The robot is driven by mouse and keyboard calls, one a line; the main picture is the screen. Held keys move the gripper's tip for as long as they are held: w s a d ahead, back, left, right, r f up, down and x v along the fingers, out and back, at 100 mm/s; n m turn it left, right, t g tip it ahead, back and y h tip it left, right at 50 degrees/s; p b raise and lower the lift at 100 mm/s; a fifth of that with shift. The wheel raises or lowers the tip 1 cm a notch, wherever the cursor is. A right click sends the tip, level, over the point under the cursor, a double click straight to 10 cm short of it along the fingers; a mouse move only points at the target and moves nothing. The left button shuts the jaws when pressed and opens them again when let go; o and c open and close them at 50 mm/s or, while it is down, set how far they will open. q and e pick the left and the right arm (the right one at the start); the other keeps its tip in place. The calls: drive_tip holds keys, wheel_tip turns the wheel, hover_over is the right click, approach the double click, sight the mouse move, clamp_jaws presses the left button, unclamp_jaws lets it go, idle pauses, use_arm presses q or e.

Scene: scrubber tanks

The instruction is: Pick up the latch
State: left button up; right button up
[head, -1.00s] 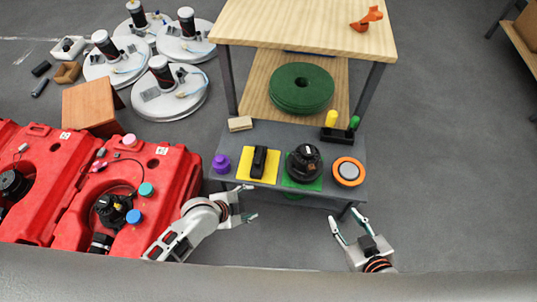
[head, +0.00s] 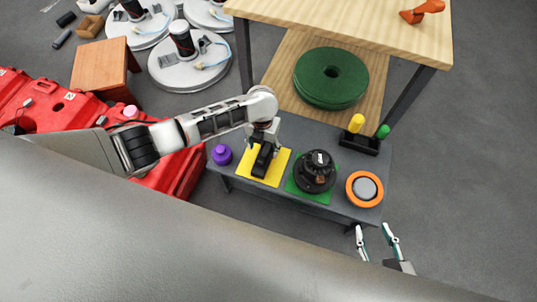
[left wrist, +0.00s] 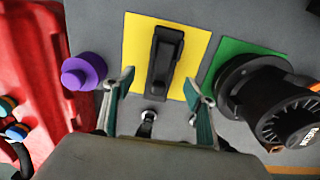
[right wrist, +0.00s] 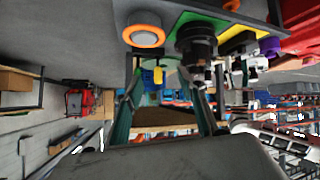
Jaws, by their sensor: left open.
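The latch is a black elongated part (head: 263,160) lying on a yellow square (head: 282,160) on the grey bench. It also shows in the left wrist view (left wrist: 164,62), upright in the picture between the finger lines. My left gripper (head: 262,145) is over the yellow square, at the far end of the latch. In the left wrist view the left gripper (left wrist: 160,95) is open, its fingers on either side of the latch with nothing between the pads that I can see gripped. My right gripper (head: 377,235) is open and empty, off the bench's front right edge.
A purple knob (head: 221,154) stands left of the yellow square. A black round part (head: 315,168) sits on a green square to the right, with an orange ring (head: 364,189) beyond. A wooden table (head: 345,30) with green discs (head: 330,78) stands behind. Red tanks (head: 100,85) are at left.

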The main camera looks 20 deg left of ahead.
sight(264, 154)
use_arm(q)
drive_tip(key=shift+s+f, duration=0.25)
drive_tip(key=shift+f, duration=0.6)
drive_tip(key=shift+w+f+b, duration=0.1)
drive_tip(key=shift+f+b, duration=0.35)
drive_tip(key=shift+f, duration=0.15)
drive_tip(key=shift+d+f, duration=0.1)
drive_tip(key=shift+f, duration=0.3)
wheel_tip(264, 154, down, 4)
drive_tip(key=shift+r+b, duration=0.1)
drive_tip(key=shift+b, duration=1)
drive_tip(key=shift+w, duration=0.1)
drive_tip(key=shift+w+r, duration=0.15)
drive_tip(key=c, duration=1.4)
drive_tip(key=shift+o, duration=0.2)
use_arm(e)
drive_tip(key=shift+w+a+f, duration=0.1)
drive_tip(key=shift+a, duration=0.55)
